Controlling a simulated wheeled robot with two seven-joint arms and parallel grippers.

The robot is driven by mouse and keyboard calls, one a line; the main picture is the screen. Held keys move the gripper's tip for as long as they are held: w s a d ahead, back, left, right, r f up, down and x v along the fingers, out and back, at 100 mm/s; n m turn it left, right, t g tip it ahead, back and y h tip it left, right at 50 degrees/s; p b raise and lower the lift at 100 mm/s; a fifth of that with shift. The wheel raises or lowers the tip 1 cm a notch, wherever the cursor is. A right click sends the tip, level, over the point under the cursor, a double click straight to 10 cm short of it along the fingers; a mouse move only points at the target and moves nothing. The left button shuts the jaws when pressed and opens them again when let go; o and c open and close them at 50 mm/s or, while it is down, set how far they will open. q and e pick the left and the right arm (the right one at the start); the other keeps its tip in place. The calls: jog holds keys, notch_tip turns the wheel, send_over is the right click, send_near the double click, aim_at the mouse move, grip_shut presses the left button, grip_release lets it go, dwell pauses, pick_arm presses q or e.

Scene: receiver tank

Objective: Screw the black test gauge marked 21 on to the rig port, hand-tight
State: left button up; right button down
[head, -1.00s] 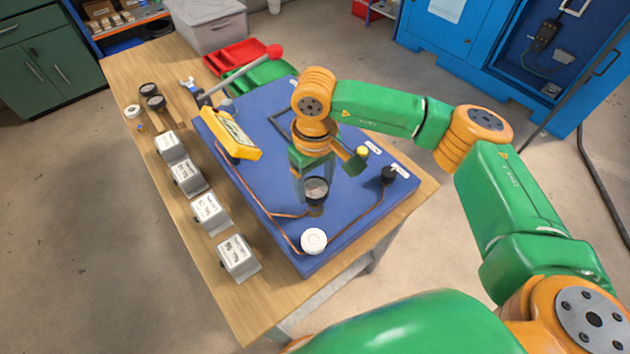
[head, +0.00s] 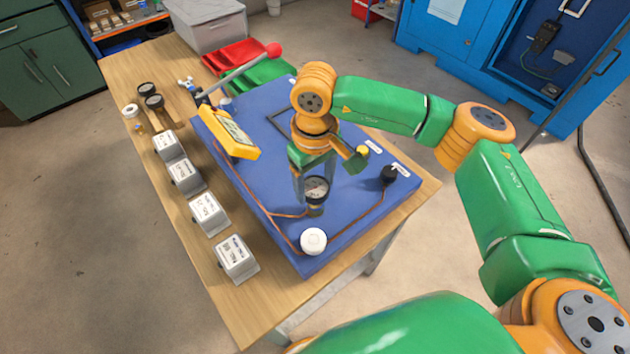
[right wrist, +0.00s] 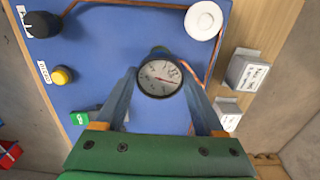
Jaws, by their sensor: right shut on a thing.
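The black-rimmed test gauge (head: 316,187) stands over the blue rig board (head: 262,170) near its front middle. Its white dial also shows in the right wrist view (right wrist: 160,79); the number 21 cannot be read. My right gripper (head: 313,192) is shut on the gauge, one finger on each side of it. The fingers (right wrist: 160,85) also show in the right wrist view. The rig port lies beneath the gauge and is mostly hidden, so I cannot tell how far the threads are joined. My left gripper is out of view.
A white round knob (head: 313,241), a black knob (head: 389,175) and a yellow button (head: 362,151) are on the board. A yellow meter (head: 228,132) stands at its left. Several labelled boxes (head: 237,258) line the bench's left side, with two dark gauges (head: 154,102) behind.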

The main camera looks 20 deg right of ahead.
jog(key=shift+f, duration=0.15)
jog(key=shift+f+b, duration=0.25)
jog(key=shift+b, duration=0.3)
